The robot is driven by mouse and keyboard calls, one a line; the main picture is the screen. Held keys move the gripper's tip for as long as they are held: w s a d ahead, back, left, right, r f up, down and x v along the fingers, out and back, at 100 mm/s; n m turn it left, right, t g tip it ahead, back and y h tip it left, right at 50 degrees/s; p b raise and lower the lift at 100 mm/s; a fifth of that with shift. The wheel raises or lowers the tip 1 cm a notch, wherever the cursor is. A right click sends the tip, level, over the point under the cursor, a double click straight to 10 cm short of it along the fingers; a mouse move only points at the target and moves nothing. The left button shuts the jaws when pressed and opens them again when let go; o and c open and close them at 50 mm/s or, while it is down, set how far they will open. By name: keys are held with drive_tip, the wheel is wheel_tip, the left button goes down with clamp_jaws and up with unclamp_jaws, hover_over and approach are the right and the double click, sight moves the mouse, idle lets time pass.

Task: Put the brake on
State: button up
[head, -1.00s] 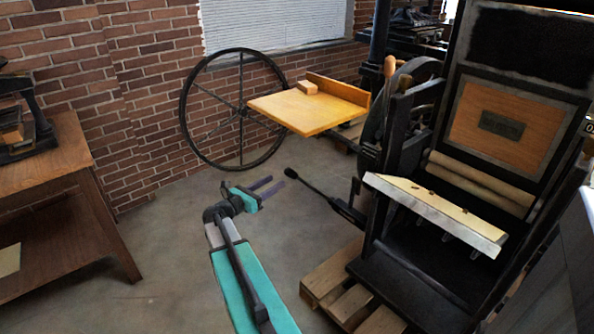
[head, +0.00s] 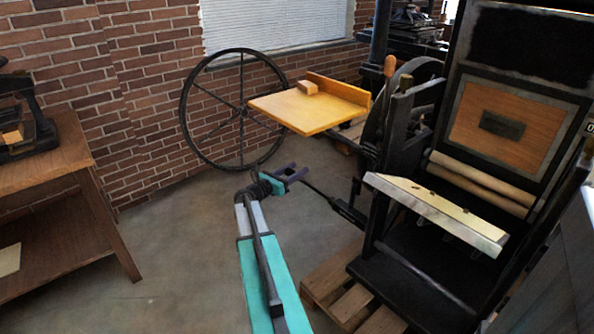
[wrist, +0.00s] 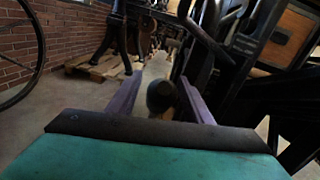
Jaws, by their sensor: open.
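The brake lever (head: 330,202) is a black rod that slants up and left from the side of the large black press (head: 410,270). Its rounded knob is hidden by my gripper (head: 297,173) in the head view. In the wrist view a dark round knob (wrist: 161,97) lies between the two purple fingers of my gripper (wrist: 163,90), nearer the right finger. The fingers are open, with a gap to the left of the knob. I cannot tell whether the right finger touches it.
A yellow wooden board (head: 310,112) juts out above and beyond my gripper. A large spoked wheel (head: 240,110) stands by the brick wall. A wooden table (head: 50,160) is at the left. A pallet (head: 335,285) lies under the press.

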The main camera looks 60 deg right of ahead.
drive_tip(key=shift+s+d, duration=0.15)
drive_tip(key=shift+d, duration=0.45)
drive_tip(key=shift+c, duration=0.5)
clamp_jaws()
drive_tip(key=shift+a, duration=0.1)
